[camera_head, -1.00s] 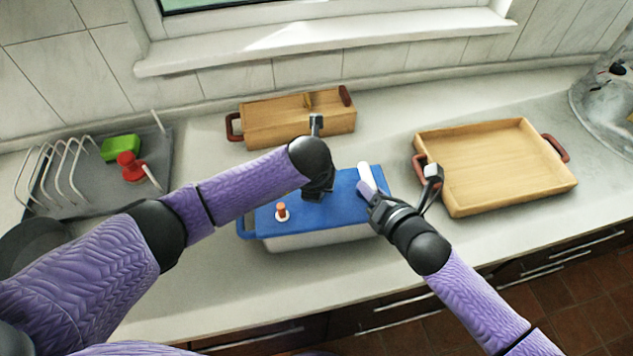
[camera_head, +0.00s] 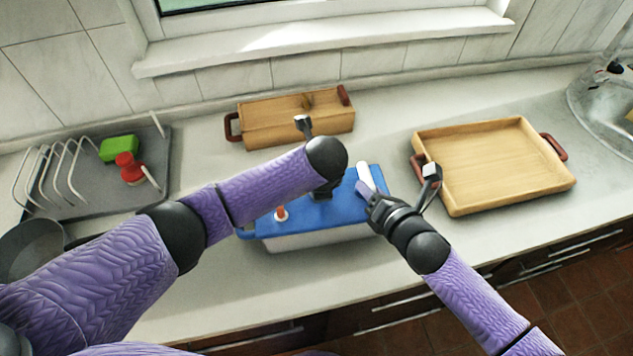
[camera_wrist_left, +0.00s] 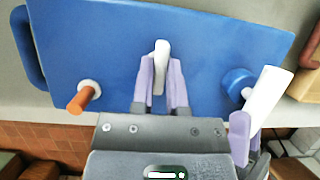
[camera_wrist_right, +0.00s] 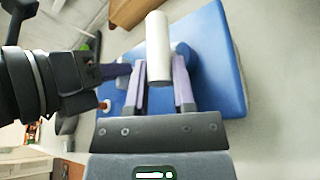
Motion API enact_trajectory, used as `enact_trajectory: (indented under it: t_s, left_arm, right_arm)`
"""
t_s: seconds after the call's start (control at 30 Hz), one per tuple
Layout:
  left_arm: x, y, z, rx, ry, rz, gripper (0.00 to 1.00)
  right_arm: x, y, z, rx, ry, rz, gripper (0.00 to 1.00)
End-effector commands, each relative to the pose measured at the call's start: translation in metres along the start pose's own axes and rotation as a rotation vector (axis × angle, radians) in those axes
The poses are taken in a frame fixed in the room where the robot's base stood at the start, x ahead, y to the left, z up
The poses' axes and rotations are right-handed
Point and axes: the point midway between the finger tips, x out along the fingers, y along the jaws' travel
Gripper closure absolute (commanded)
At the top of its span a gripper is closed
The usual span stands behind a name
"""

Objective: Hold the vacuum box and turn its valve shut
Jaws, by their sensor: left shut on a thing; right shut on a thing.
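The vacuum box has a blue lid (camera_head: 365,183) and a whitish body (camera_head: 310,239), and stands on the counter. My right gripper (camera_wrist_right: 158,88) is shut on a white cylindrical handle (camera_wrist_right: 158,40) at the box's right end. That handle also shows in the head view (camera_head: 366,178). An orange peg (camera_wrist_left: 80,98) on a white ring stands near the lid's left end.
A long wooden box (camera_head: 270,125) stands behind. A wooden tray (camera_head: 495,165) with reddish handles lies to the right. A grey drainer (camera_head: 85,195) with a green sponge (camera_head: 119,148) and a red-topped item (camera_head: 129,167) is at left, near a dark pan (camera_head: 30,247).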

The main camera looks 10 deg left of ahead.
Motion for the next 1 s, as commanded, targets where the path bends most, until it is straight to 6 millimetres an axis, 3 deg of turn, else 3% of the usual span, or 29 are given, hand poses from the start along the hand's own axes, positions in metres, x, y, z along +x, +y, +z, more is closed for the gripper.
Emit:
enact_trajectory:
  t_s: [0.2,0.23,0.4,0.73,1.0]
  left_arm:
    - [0.0,0.001,0.001,-0.002,-0.002,0.001,1.0]
    - [0.0,0.001,0.001,-0.001,-0.002,0.001,0.78]
    - [0.0,0.0,0.001,0.0,-0.001,0.001,0.47]
    - [-0.008,-0.001,0.001,0.001,-0.001,-0.002,0.47]
    - [-0.081,-0.001,0.001,0.001,-0.004,-0.005,0.47]
  right_arm:
    - [0.0,-0.001,0.0,0.0,0.0,-0.002,1.0]
    - [0.0,-0.001,0.0,0.0,0.0,-0.002,1.0]
    - [0.0,-0.001,0.0,-0.001,0.0,-0.002,1.0]
    - [0.0,-0.001,0.0,0.0,0.0,-0.001,1.0]
    - [0.0,0.0,0.0,0.0,0.0,-0.001,1.0]
